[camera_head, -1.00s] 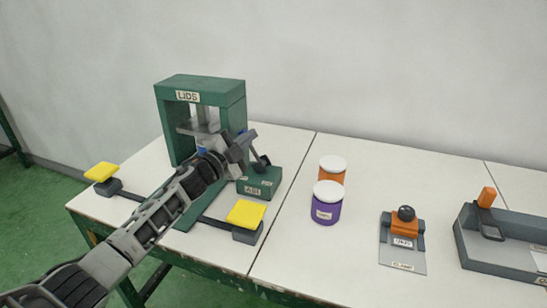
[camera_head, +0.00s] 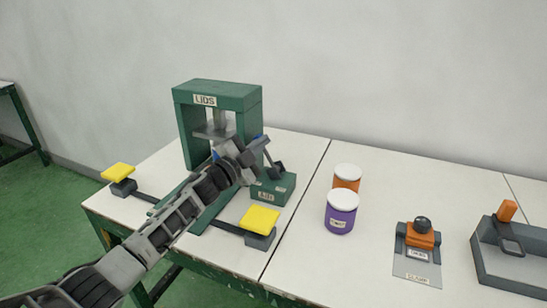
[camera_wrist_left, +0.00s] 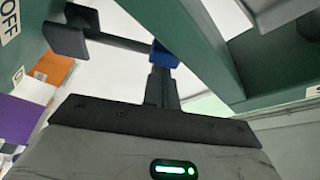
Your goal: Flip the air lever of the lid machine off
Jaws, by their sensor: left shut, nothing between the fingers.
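The lid machine (camera_head: 252,97) is a green press frame with a LIDS sign, at the back left of the table in the head view. To its right is the green AIR box (camera_head: 285,190), with the dark air lever (camera_head: 277,168) on it. My left gripper (camera_head: 262,143) is shut and empty, right by the lever. In the left wrist view its blue-tipped fingers (camera_wrist_left: 163,62) are beside a grey rod of the lever (camera_wrist_left: 112,40). I cannot tell whether they touch. Part of an OFF label (camera_wrist_left: 9,20) shows at the left there. My right gripper is not in view.
Yellow pads (camera_head: 260,219) on grey blocks stand at the machine's front, another (camera_head: 118,171) farther left. A purple jar (camera_head: 341,216) and an orange jar (camera_head: 347,178), both white-lidded, stand to the right. Farther right are a clamp (camera_head: 418,262) and a grey fixture (camera_head: 508,262).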

